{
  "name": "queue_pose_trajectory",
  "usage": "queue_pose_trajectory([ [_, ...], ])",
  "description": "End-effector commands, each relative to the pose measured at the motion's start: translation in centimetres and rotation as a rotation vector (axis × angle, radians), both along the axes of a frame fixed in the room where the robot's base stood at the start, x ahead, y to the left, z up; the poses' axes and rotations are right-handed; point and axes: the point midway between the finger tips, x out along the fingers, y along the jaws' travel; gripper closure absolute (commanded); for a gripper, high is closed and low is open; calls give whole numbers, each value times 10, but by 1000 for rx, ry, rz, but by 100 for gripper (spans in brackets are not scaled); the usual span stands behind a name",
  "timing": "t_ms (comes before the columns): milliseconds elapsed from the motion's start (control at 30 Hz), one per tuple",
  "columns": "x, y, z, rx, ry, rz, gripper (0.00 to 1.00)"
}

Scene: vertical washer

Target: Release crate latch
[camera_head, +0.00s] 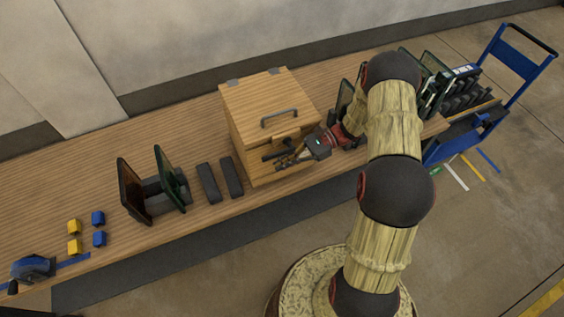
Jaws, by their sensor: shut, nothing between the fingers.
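A wooden crate (252,133) with a closed hinged lid stands on the long wooden table. A grey bar handle (280,115) sits on the lid. The latch (276,152) is a dark piece on the crate's front, just below the lid edge. It is small and partly hidden by my gripper, so I cannot tell its exact position. My gripper (285,161) is at the crate's front, shut and empty, its fingertips pointing left. They lie at or just below the latch; I cannot tell whether they touch it.
Two dark blocks (208,182) lie left of the crate. Beyond them stands a dark rack with upright panels (170,178), then yellow and blue blocks (98,218). Dark panels stand right of the crate, partly behind my arm. A blue cart (524,72) stands at the right.

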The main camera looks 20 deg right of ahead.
Motion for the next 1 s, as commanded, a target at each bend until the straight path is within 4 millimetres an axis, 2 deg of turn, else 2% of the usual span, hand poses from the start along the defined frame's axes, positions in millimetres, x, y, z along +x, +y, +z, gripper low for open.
queue_pose_trajectory([
  [33, -3, 1, -15, 2, 3, 0, 100],
  [100, -6, 3, -31, 3, 6, 2, 100],
  [200, -4, -23, -32, 0, 1, -2, 100],
  [400, -3, -63, -40, 0, 1, 0, 100],
  [600, -2, -88, -46, 0, 2, 0, 100],
  [1000, -2, -95, -47, 0, 2, 1, 100],
])
